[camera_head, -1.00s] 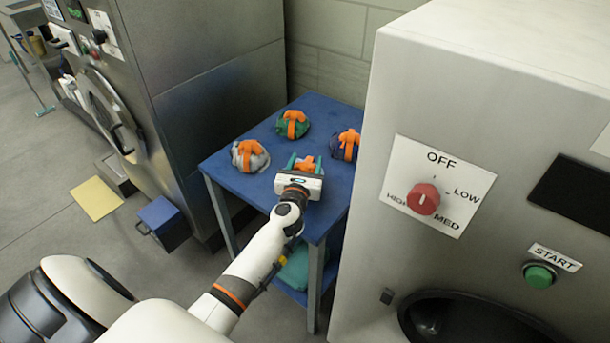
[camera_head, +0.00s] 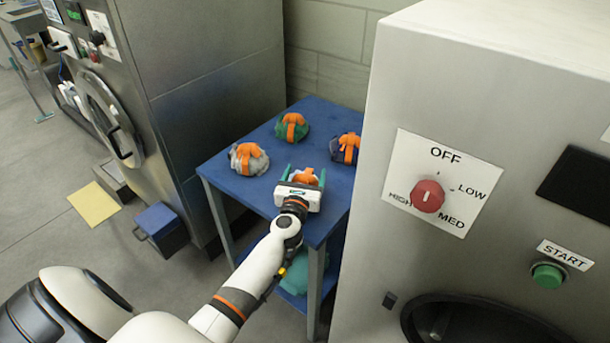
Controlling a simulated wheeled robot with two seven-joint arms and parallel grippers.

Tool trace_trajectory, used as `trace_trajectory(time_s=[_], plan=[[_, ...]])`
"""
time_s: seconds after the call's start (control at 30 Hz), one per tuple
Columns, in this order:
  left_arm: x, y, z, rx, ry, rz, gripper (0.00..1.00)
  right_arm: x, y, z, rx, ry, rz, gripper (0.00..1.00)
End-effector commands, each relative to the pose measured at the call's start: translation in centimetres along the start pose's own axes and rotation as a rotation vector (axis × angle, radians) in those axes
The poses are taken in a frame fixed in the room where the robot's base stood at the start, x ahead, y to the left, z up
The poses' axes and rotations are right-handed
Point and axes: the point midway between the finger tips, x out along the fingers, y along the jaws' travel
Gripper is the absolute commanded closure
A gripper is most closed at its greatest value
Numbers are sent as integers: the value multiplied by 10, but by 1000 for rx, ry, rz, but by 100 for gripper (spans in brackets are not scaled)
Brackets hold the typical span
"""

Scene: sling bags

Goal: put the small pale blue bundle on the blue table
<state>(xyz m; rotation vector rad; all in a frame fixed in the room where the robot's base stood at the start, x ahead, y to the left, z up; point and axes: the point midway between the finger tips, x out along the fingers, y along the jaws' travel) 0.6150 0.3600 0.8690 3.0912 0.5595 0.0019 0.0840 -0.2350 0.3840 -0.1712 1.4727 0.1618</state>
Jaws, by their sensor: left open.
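My left gripper (camera_head: 305,180) reaches over the near part of the blue table (camera_head: 232,183). Its two teal fingers are open, one on each side of a small bundle with an orange strap (camera_head: 304,176). The gripper body hides most of this bundle, so its cloth colour is hard to tell. The bundle appears to rest on the tabletop. Three other orange-strapped bundles sit on the table: a pale grey one (camera_head: 248,160) at the left, a green one (camera_head: 292,129) at the back, and a dark blue one (camera_head: 346,149) at the right. My right gripper is not in view.
A large grey machine with a red dial (camera_head: 427,196) stands close against the table's right side. A steel washer (camera_head: 215,80) stands behind and to the left. A teal bundle (camera_head: 290,283) lies on the lower shelf. The tabletop's front left is clear.

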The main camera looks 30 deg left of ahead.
Motion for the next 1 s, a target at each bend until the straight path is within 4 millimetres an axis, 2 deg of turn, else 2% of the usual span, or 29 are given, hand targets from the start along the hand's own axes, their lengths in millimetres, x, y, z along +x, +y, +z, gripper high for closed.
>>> trace_trajectory(time_s=[0.17, 0.27, 0.6, 0.7, 0.83, 1.0], plan=[[0, 0, -8, 1, 1, 1, 22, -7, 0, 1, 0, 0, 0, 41], [-16, 0, -3, -1, -3, 1, 22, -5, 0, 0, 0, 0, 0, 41], [-89, 0, -2, 0, -2, 0, 22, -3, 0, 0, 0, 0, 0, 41], [-104, 0, -2, -1, -1, 0, 22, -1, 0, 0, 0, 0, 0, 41], [-116, 0, -3, 0, -1, 0, 22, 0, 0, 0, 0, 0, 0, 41], [-121, 0, -4, 0, 0, 0, 22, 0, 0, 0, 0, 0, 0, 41]])
